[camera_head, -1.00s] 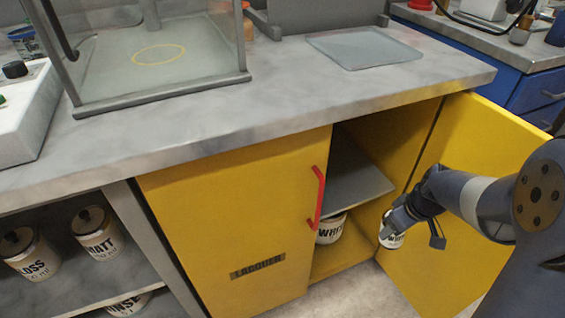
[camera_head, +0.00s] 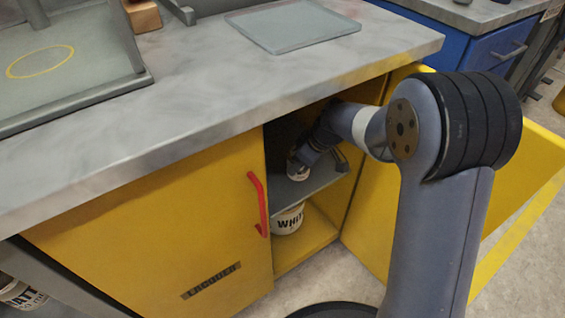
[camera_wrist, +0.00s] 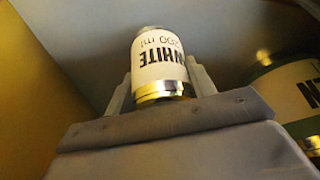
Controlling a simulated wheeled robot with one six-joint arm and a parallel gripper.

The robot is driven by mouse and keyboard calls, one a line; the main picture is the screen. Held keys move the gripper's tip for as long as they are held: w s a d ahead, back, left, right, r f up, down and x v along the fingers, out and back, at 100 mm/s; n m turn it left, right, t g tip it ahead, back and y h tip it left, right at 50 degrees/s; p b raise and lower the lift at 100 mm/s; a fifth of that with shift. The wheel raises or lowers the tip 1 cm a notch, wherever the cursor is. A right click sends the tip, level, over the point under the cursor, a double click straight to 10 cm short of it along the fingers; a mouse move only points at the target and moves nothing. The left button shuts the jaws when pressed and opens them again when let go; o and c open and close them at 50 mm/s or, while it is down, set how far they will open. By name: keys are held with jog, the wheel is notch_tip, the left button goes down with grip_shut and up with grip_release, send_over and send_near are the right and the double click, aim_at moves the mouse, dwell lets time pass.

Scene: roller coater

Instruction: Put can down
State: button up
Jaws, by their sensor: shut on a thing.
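A small can labelled "WHITE" (camera_wrist: 158,65) is between the two fingers of my gripper (camera_wrist: 158,85) in the wrist view. My gripper (camera_head: 303,165) is shut on it. In the head view the held can (camera_head: 297,172) is inside the yellow cabinet, at the grey middle shelf (camera_head: 300,195). I cannot tell whether its base touches the shelf. My arm reaches in through the open right side of the cabinet and hides part of the opening.
A larger white can (camera_head: 288,220) stands on the cabinet floor below the shelf. Another labelled can (camera_wrist: 295,98) shows at the right in the wrist view. The closed left door (camera_head: 150,235) has a red handle (camera_head: 258,205). The right door (camera_head: 375,225) stands open beside my arm.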

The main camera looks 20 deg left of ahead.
aim_at(293, 150)
jog(key=a, duration=0.1)
jog(key=w+a, duration=0.1)
jog(key=a, duration=0.3)
jog(key=shift+w+b, duration=0.3)
notch_tip(293, 150, down, 4)
jog(key=shift+r+b, duration=0.15)
jog(key=shift+b, duration=0.9)
jog(key=shift+r, duration=0.1)
jog(key=o, duration=1.1)
jog(key=p+v, duration=0.2)
jog(key=v, duration=0.3)
jog(key=shift+r, duration=0.1)
jog(key=s+d+p, duration=0.1)
jog(key=s+d, duration=0.2)
jog(key=d, duration=0.8)
jog(key=shift+s+d+p, duration=0.3)
jog(key=shift+s+p, duration=0.05)
jog(key=shift+p, duration=0.05)
